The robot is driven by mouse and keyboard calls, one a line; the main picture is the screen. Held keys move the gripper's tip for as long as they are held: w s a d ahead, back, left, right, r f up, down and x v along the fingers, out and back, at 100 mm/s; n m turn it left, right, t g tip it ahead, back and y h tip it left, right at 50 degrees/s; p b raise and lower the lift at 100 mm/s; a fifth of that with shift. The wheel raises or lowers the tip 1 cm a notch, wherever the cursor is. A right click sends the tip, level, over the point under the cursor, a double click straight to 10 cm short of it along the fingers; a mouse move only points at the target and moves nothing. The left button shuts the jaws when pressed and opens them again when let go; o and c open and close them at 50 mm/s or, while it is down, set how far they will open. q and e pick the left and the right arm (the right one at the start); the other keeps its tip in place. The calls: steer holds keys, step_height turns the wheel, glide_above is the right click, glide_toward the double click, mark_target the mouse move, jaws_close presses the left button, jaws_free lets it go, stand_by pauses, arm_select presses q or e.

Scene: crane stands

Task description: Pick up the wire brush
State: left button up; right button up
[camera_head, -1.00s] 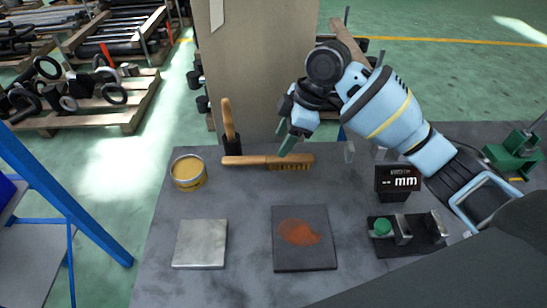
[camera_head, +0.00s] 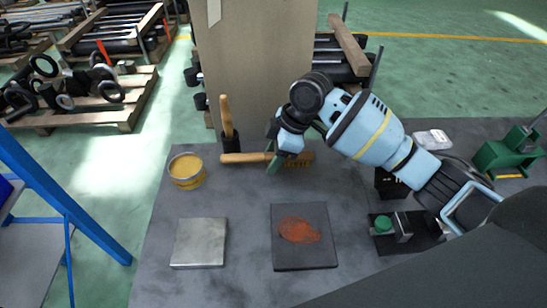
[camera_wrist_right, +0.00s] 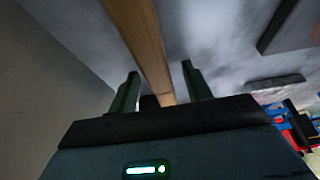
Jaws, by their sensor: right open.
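The wire brush (camera_head: 241,158) has a long wooden handle and lies sideways on the grey table, its bristles towards the right. My right gripper (camera_head: 282,158) is open over the middle of the brush and hides part of it. In the right wrist view, the wooden brush (camera_wrist_right: 140,35) runs between the two open green fingers (camera_wrist_right: 160,75). I cannot tell whether the fingers touch it. My left gripper is not in view.
A wooden-handled tool (camera_head: 227,115) stands upright close behind the brush, before a tall beige panel (camera_head: 255,65). A yellow tin (camera_head: 187,171) is at left. A metal plate (camera_head: 199,243) and a rust-marked dark plate (camera_head: 303,262) lie in front. A green vise (camera_head: 508,155) is at right.

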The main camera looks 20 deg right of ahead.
mark_target(268, 157)
jaws_close()
steer(key=shift+r, duration=0.5)
steer(key=r, duration=0.2)
steer(key=shift+s+r, duration=0.3)
steer(key=shift+s, duration=0.05)
steer(key=s, duration=0.4)
steer(key=s+r+p, duration=0.1)
steer(key=s, duration=0.9)
steer(key=shift+a+r, duration=0.15)
steer(key=shift+a, duration=0.05)
steer(key=shift+s, duration=0.65)
